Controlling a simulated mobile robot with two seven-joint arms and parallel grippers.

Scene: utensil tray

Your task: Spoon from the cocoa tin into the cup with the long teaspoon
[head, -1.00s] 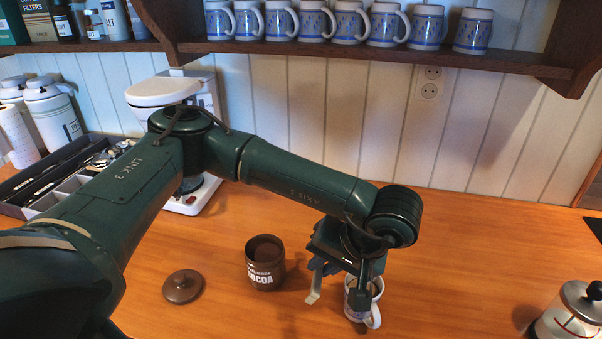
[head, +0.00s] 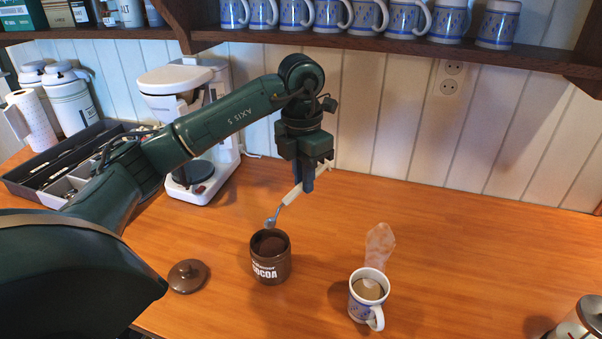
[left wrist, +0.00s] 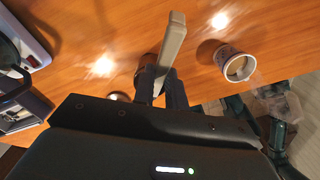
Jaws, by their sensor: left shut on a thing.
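My left gripper (head: 303,186) is shut on the long teaspoon (head: 288,195) by its pale handle. The spoon slants down to the left, its metal bowl close to the tin's back rim in the picture; I cannot tell whether it carries cocoa. The open brown cocoa tin (head: 270,268) stands upright with dark powder inside. The white and blue cup (head: 368,303) stands to its right with light brown drink in it. The left wrist view shows the handle (left wrist: 173,42) between the fingers (left wrist: 161,88), and the cup (left wrist: 236,66). The tin is mostly hidden there. My right gripper is not identifiable.
The tin's brown lid (head: 188,276) lies left of the tin. A white coffee machine (head: 215,182) and the utensil tray (head: 22,188) stand at the left. A pale steam plume rises behind the cup. The counter's right middle is clear.

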